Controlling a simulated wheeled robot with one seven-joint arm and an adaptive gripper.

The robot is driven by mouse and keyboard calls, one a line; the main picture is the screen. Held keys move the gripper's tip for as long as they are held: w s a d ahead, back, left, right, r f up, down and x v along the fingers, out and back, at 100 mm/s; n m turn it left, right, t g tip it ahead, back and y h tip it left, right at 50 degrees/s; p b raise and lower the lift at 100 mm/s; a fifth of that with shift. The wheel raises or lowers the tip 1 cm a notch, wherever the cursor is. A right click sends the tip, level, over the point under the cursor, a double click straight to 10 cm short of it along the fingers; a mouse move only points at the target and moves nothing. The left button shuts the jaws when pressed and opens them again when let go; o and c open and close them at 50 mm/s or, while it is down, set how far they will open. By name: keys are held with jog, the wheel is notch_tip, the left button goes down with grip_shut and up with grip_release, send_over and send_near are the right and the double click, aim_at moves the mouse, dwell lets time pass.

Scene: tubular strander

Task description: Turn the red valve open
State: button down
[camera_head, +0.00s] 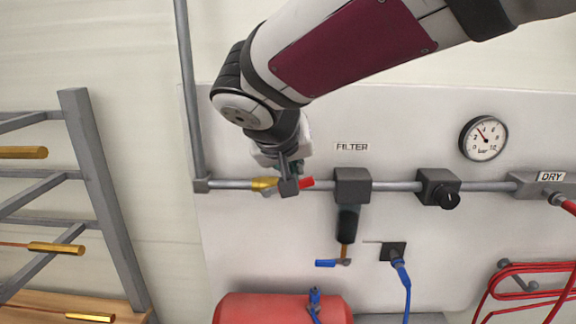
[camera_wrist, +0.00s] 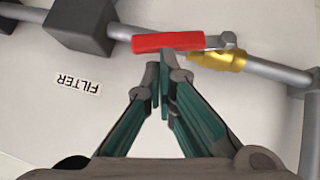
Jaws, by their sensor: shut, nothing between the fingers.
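The red valve handle (camera_head: 306,183) lies along the grey pipe, left of the filter block, on a brass valve body (camera_head: 264,184). In the wrist view the red handle (camera_wrist: 168,42) runs nearly in line with the pipe, and the brass body (camera_wrist: 216,60) sits to its right. My gripper (camera_head: 289,186) is in front of the valve and hides part of it in the head view. In the wrist view my gripper (camera_wrist: 160,66) is shut and empty, its fingertips just below the red handle. I cannot tell whether they touch it.
The filter block (camera_head: 352,186) and a black regulator knob (camera_head: 446,197) sit further right on the pipe. A pressure gauge (camera_head: 483,138) is at upper right. A blue-handled drain valve (camera_head: 327,263) hangs below the filter. A grey rack (camera_head: 100,190) stands at left.

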jog(key=shift+w+d+f+m+y+b, duration=0.2)
jog(key=shift+d+f+m+y+b, duration=0.1)
jog(key=shift+d+f+y+b, duration=0.35)
jog(key=shift+s+d+f+b, duration=0.15)
jog(key=shift+f+b, duration=0.1)
jog(key=shift+b, duration=0.15)
jog(key=w+d+r+p+v, duration=0.1)
jog(key=w+r+p+v, duration=0.1)
jog(key=v, duration=1)
jog(key=s+d+f+g+y, duration=0.1)
jog(key=s+d+f+g, duration=0.2)
jog(key=s+d+f, duration=1.2)
jog(key=shift+s+d+b, duration=0.15)
jog(key=shift+d+b, duration=0.2)
jog(key=shift+b, duration=0.05)
